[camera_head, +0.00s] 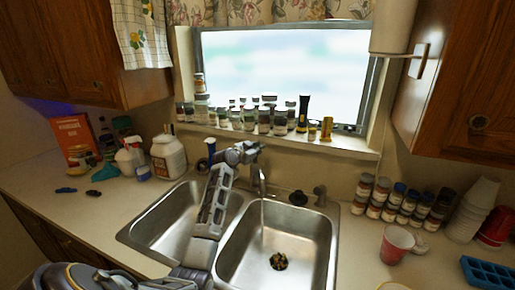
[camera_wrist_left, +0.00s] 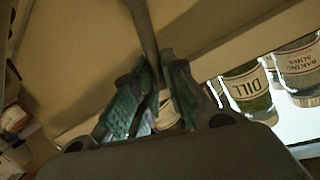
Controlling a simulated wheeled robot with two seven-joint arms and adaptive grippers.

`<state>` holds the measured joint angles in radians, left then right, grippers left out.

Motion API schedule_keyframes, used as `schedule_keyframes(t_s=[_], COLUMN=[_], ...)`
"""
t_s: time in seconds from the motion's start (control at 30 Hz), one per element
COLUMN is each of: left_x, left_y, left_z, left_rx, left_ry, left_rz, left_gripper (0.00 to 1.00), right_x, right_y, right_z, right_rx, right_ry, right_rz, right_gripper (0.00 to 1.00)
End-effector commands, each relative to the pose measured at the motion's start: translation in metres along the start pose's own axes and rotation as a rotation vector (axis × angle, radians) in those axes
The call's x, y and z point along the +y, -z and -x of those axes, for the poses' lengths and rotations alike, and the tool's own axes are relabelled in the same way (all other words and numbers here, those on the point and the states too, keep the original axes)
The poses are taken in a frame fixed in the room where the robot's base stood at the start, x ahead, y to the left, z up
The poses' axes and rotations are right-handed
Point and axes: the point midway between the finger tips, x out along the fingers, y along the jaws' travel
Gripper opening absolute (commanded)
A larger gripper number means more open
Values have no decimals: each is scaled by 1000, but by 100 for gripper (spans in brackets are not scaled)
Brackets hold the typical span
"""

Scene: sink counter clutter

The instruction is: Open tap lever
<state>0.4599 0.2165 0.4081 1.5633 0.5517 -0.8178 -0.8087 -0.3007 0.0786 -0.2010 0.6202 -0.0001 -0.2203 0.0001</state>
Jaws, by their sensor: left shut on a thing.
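The metal tap (camera_head: 258,178) stands behind the divider of the double sink, its spout over the right basin. My left arm reaches in across the divider. My left gripper (camera_head: 246,150) is at the top of the tap, where its lever is, and partly hides it. In the left wrist view my left gripper's green-padded fingers (camera_wrist_left: 154,98) are closed around a slim metal part, which I take to be the tap lever (camera_wrist_left: 145,35). The exact contact is dark and partly hidden. My right gripper is not in view.
Spice jars (camera_head: 264,121) line the window sill close behind the gripper. The sink's right basin (camera_head: 310,240) holds a dark drain. More jars (camera_head: 400,203), a red cup (camera_head: 396,245) and white cups (camera_head: 470,215) stand at right. Bottles (camera_head: 167,157) stand at left.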

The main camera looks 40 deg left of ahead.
Motion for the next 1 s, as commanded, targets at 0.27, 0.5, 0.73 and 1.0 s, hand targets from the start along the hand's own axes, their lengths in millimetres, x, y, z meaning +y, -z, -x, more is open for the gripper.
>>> schedule_keyframes(t_s=[0.27, 0.5, 0.73, 1.0], left_x=[-4, -3, -4, -4], left_y=[2, 2, 1, 1], left_z=[-2, -3, -2, -2], left_rx=[-25, -26, -26, -27], left_ry=[-17, -17, -16, -16], left_rz=[35, 36, 36, 36], left_gripper=[0, 0, 34, 35], right_x=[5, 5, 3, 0], right_y=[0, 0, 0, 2], right_z=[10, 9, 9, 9], right_rx=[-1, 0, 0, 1], right_ry=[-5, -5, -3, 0], right_rz=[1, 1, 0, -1], right_gripper=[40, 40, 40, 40])
